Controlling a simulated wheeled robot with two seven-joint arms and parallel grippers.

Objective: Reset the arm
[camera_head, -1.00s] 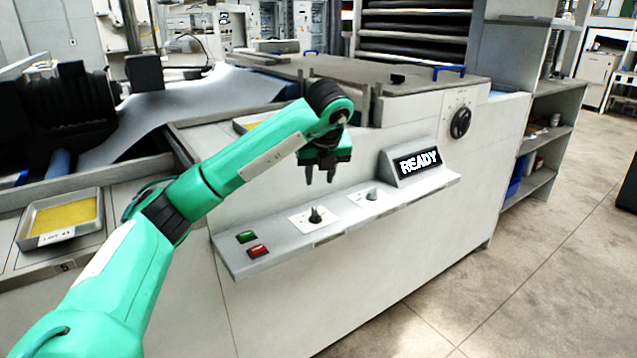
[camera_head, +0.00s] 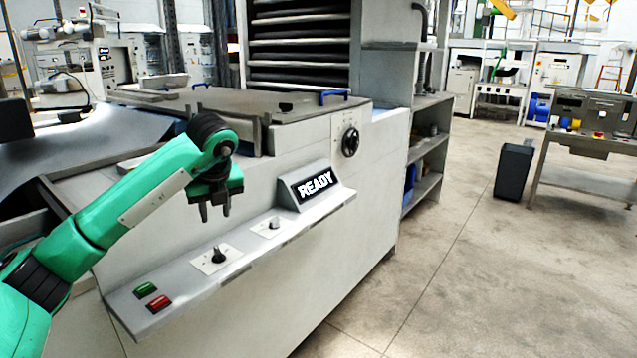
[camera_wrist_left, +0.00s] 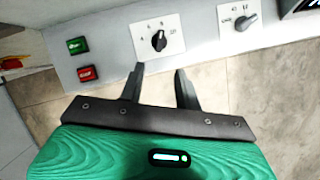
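My green left arm reaches in from the left in the head view. Its left gripper (camera_head: 214,213) hangs fingers down above the control shelf and touches nothing. In the left wrist view the two dark fingers (camera_wrist_left: 158,86) stand apart with nothing between them. The control shelf (camera_head: 185,299) bears a green button (camera_head: 145,289), a red button (camera_head: 158,303), a black knob (camera_head: 218,255) and a grey switch (camera_head: 273,223). A display (camera_head: 315,185) reading READY stands at its right end. My right gripper is not in view.
The machine body (camera_head: 290,295) stands below the shelf, with a black handwheel (camera_head: 350,142) on its upper right. An open shelf unit (camera_head: 428,150) stands to its right. A dark bin (camera_head: 513,171) and a metal table (camera_head: 590,150) are farther right. The floor between is clear.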

